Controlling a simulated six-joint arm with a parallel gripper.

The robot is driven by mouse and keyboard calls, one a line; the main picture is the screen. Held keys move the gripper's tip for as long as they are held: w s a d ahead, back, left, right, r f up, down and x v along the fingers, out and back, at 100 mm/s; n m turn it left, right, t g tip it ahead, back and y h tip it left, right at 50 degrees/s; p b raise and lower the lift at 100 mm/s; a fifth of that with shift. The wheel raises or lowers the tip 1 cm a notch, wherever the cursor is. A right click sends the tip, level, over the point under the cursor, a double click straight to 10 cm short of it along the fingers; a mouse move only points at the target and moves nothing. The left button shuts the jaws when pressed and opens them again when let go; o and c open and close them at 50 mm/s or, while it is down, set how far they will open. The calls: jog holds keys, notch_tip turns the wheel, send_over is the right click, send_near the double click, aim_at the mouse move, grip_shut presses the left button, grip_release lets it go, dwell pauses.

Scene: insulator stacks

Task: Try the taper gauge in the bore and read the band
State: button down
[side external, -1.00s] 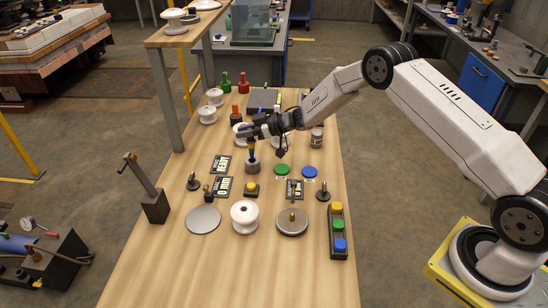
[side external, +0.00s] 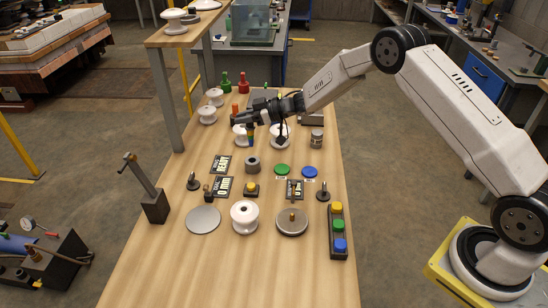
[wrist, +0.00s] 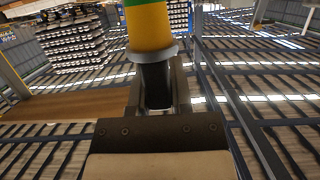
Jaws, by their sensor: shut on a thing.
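My gripper (side external: 243,119) is shut on the taper gauge and holds it in the air.
White insulators (side external: 244,216) stand on the wooden table, some just behind the gauge. Display plates (side external: 222,164), green (side external: 282,169) and blue (side external: 309,171) discs and small posts surround the block. A three-colour button box (side external: 338,229) is at the right edge.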

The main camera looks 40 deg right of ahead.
notch_tip(320, 180, up, 2)
jog(key=n+g+y, duration=0.4)
jog(key=n+g, duration=0.5)
jog(key=g, duration=0.1)
send_over(238, 211)
jog(key=shift+s+r, duration=0.1)
jog(key=shift+f, duration=0.3)
jog(key=shift+f, duration=1.5)
jog(key=shift+f, duration=1.9)
dwell(2.1)
